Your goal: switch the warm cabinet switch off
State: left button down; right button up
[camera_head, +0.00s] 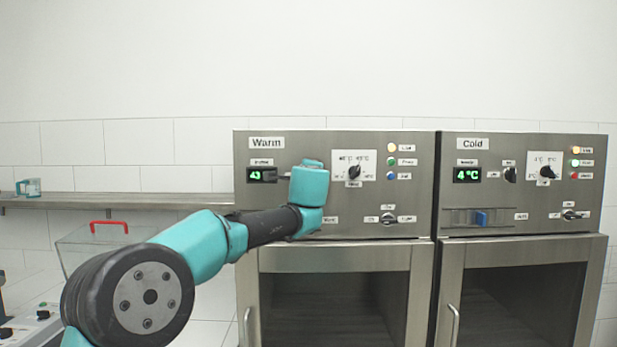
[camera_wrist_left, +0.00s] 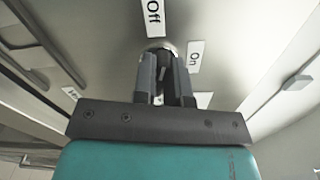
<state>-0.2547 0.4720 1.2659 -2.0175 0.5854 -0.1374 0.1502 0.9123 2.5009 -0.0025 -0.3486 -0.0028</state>
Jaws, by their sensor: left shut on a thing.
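The warm cabinet (camera_head: 340,142) stands in the middle of the head view, with its control panel on top. My left gripper (camera_head: 309,184) is in front of this panel, right of the lit green display (camera_head: 262,175), and hides the switch there. In the left wrist view my left gripper (camera_wrist_left: 162,68) is shut on the dark switch knob (camera_wrist_left: 160,86), with one finger on each side of it. The knob's round metal base shows past the fingertips. An "Off" label (camera_wrist_left: 153,18) and an "On" label (camera_wrist_left: 196,56) sit beside it. I cannot tell which label the knob points to.
The warm panel also has a dial (camera_head: 354,172), indicator lamps (camera_head: 391,147) and a lower switch (camera_head: 388,218). The cold cabinet (camera_head: 520,142) stands close on the right. A metal shelf (camera_head: 130,201) and a clear box with a red handle (camera_head: 108,228) are at the left.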

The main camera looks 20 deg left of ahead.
pick_arm(q)
jog(key=shift+n, duration=1.6)
jog(key=c, duration=1.2)
grip_release()
jog(key=shift+o, duration=0.2)
jog(key=v, duration=1.7)
jog(key=shift+s, duration=0.25)
jog(key=shift+d, duration=0.1)
